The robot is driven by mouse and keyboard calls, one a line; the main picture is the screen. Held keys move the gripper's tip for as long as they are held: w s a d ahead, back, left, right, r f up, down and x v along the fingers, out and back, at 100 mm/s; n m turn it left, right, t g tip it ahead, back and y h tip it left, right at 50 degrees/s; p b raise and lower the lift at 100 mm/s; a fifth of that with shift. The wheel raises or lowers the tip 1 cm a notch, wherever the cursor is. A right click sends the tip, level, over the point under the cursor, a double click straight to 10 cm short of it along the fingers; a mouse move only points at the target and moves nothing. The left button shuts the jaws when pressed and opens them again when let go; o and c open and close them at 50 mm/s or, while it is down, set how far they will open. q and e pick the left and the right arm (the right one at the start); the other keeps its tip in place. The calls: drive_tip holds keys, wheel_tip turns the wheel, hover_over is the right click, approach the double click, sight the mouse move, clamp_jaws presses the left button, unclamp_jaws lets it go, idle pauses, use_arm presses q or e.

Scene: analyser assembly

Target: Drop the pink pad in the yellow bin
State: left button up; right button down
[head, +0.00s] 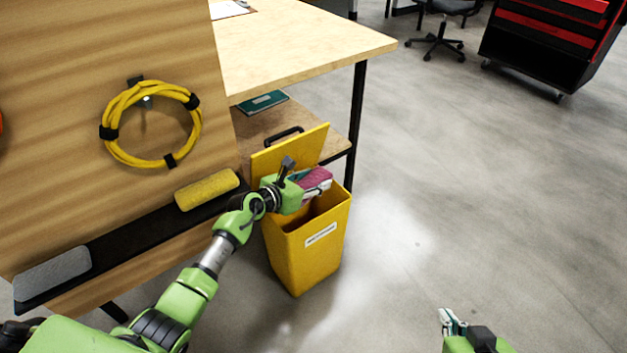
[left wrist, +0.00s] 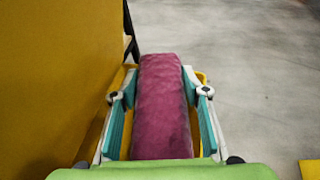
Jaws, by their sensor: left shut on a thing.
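The pink pad (head: 314,178) is held in my left gripper (head: 312,186), over the open mouth of the yellow bin (head: 308,250). In the left wrist view the pad (left wrist: 162,105) lies lengthwise between the two teal fingers of my left gripper (left wrist: 160,100). The bin's lid (head: 290,148) stands raised at its back. The bin's inside is partly hidden by my gripper. My right gripper (head: 452,322) is at the bottom edge of the head view, away from the bin; its fingertips are small and partly seen.
A wooden panel with a yellow cable coil (head: 151,123) stands at left. Its black ledge (head: 135,240) holds a yellow pad (head: 206,190) and a grey pad (head: 52,273). A table (head: 300,45) with a lower shelf stands behind the bin.

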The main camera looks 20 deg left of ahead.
use_arm(q)
drive_tip(key=shift+f+b, duration=0.55)
drive_tip(key=shift+f, duration=0.05)
use_arm(e)
drive_tip(key=w+a+r+t+y, duration=0.1)
drive_tip(key=w+a+r+t, duration=0.1)
drive_tip(key=w+r, duration=0.3)
drive_tip(key=shift+r+t, duration=0.3)
drive_tip(key=shift+t, duration=0.6)
use_arm(q)
drive_tip(key=o, duration=1.3)
drive_tip(key=shift+c, duration=0.2)
drive_tip(key=v, duration=1.2)
